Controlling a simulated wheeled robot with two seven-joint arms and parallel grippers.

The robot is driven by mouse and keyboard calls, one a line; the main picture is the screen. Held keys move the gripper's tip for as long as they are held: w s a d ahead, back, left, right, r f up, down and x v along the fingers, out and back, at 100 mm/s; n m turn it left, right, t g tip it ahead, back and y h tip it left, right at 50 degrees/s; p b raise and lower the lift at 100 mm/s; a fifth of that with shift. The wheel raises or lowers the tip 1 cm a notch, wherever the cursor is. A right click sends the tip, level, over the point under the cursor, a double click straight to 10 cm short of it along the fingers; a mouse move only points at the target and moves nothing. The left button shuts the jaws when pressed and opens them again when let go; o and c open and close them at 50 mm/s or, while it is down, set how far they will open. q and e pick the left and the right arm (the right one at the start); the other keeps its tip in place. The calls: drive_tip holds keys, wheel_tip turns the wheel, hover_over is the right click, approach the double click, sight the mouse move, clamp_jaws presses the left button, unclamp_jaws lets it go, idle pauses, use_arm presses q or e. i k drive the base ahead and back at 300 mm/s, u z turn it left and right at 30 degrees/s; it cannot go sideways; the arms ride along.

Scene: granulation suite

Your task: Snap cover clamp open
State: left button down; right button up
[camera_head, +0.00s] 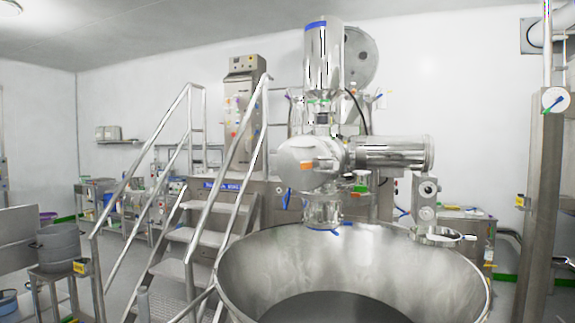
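A steel granulator (308,163) stands behind a large open bowl, with a round domed cover at its left end and an orange part (306,165) on that cover. A blue clamp handle (340,231) sits at the foot of its lower outlet, just above the bowl's far rim. Another blue handle (289,193) shows at the lower left of the domed cover. I cannot tell which of these is the cover clamp, or whether any is latched. Neither of my grippers is in view.
The wide steel bowl (245,262) fills the front middle. Steps with steel handrails (190,236) stand at its left. A grey pot (58,248) sits on a stand at far left. A tall steel column (541,190) rises at right. Some floor shows at left.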

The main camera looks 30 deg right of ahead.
sight(308, 164)
drive_tip(key=z, duration=0.7)
drive_tip(key=i, duration=0.9)
drive_tip(key=z, duration=0.95)
